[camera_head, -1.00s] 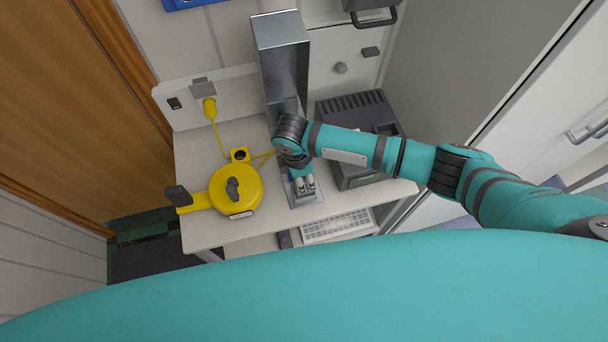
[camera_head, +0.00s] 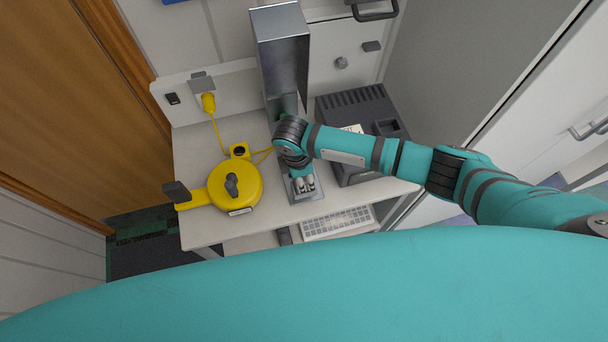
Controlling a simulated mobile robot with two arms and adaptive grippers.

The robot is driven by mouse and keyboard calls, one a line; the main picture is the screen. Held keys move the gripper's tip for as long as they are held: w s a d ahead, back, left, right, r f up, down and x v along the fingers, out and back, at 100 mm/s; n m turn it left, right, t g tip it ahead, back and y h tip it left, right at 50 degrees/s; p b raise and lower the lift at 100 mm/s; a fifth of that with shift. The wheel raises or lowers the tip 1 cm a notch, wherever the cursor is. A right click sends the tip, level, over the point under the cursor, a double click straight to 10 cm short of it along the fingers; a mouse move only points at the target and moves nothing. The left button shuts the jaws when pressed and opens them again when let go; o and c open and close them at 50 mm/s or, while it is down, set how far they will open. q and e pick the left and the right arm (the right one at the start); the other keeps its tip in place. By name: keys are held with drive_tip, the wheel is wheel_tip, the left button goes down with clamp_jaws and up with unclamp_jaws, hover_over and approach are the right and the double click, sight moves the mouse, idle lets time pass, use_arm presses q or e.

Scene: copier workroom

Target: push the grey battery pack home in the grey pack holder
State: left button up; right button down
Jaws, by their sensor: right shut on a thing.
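My right gripper (camera_head: 303,184) points down at the front of the white table, just in front of a tall grey metal housing. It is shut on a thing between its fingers. That thing is mostly hidden by the gripper and wrist; I take it to be the grey battery pack, but its outline is not clear. The grey housing (camera_head: 281,24), with a flat grey plate (camera_head: 307,198) at its foot under the gripper, looks like the pack holder. How deep the pack sits cannot be told. My left gripper is not in view.
A yellow cable reel (camera_head: 219,188) lies to the left, its cord running to a yellow plug (camera_head: 208,103) at the back. A dark grey machine (camera_head: 352,105) stands close on the right. A keyboard (camera_head: 337,222) lies below the table's front edge.

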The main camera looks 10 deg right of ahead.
drive_tip(key=c, duration=0.8)
unclamp_jaws()
drive_tip(key=r, duration=0.4)
drive_tip(key=a+r, duration=0.1)
drive_tip(key=r, duration=0.7)
drive_tip(key=shift+s+a, duration=0.1)
drive_tip(key=shift+a, duration=0.15)
